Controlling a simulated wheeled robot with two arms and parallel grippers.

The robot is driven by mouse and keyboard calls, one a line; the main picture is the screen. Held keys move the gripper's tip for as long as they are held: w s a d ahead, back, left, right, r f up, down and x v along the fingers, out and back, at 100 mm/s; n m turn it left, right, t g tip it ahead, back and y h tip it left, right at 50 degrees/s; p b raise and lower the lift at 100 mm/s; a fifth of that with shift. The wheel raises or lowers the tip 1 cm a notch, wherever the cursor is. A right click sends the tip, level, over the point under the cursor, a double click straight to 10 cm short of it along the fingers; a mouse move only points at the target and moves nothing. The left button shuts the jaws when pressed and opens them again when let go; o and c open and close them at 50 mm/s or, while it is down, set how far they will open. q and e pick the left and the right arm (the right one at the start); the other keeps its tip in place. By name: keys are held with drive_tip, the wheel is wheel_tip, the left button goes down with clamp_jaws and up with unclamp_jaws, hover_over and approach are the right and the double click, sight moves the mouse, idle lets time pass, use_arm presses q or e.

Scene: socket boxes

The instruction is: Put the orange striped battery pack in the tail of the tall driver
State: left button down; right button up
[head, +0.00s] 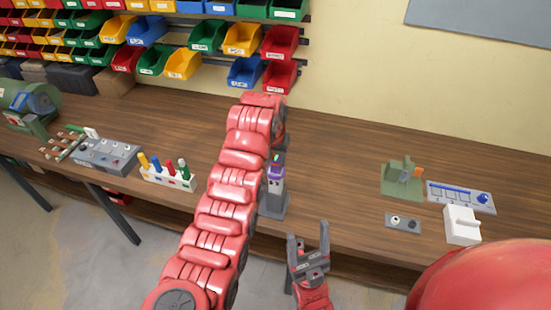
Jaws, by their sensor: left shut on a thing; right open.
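My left arm reaches over the bench and bends down at its far end. My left gripper (277,160) is mostly hidden behind the arm and is shut on a purple and grey thing (276,173). This thing is upright over a dark grey block (273,204); whether it is the tall driver, I cannot tell. A small orange piece (418,173) is at the green block (397,179) on the right; I see no stripes, so I cannot tell if it is the battery pack. My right gripper (309,243) is open and empty, at the bench's front edge.
A white rack (168,180) with several coloured handles and a grey panel box (108,154) are left. A white box (461,226), a blue-and-grey tray (461,194) and a small grey plate (402,221) are right. The bench (335,160) is clear between. Coloured bins hang behind.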

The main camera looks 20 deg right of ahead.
use_arm(q)
drive_tip(key=shift+f+b, duration=0.2)
drive_tip(key=shift+b, duration=0.2)
drive_tip(key=shift+f+b, duration=0.35)
drive_tip(key=shift+f, duration=0.3)
drive_tip(key=shift+c, duration=2.2)
unclamp_jaws()
drive_tip(key=shift+r, duration=0.1)
